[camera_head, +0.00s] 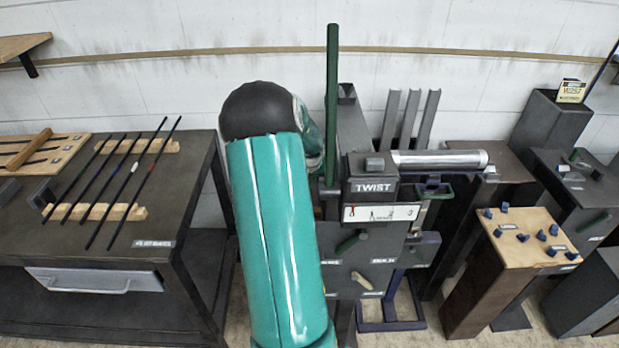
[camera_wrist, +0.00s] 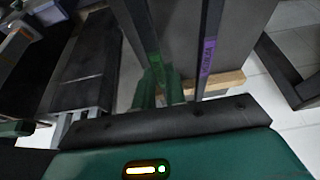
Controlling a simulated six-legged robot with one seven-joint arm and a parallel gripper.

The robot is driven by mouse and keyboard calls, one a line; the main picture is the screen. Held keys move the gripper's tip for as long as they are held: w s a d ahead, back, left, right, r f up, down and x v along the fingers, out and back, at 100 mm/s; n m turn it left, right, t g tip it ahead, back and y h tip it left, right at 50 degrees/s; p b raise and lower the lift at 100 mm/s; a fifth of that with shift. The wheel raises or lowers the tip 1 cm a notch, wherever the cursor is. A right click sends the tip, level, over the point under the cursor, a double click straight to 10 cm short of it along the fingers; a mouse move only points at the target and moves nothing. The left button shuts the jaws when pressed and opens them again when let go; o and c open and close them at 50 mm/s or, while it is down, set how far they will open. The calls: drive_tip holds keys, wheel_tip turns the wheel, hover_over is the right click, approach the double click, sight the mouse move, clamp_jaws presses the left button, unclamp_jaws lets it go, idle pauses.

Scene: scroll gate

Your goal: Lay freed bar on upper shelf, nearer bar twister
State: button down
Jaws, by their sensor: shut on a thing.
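The bar twister (camera_head: 373,187), a dark grey machine marked TWIST, stands right of my arm in the head view. A tall green upright (camera_head: 332,100) rises beside it. My gripper is hidden behind my arm there. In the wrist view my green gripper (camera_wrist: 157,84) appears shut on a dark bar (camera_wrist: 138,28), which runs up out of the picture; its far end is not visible. Which surface is the upper shelf is unclear.
A dark workbench (camera_head: 190,218) at left has several banded bars lying across wooden racks (camera_head: 95,211). A small wooden shelf (camera_head: 22,45) is on the wall. A pedestal (camera_head: 527,236) with blue pieces stands at right. In the wrist view a wooden strip (camera_wrist: 215,85) lies below the purple-banded bar.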

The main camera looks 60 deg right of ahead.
drive_tip(key=shift+d+f, duration=0.1)
drive_tip(key=shift+d, duration=0.05)
idle(0.7)
drive_tip(key=c, duration=1.4)
unclamp_jaws()
drive_tip(key=shift+o, duration=0.2)
drive_tip(key=v, duration=0.7)
drive_tip(key=shift+r, duration=0.25)
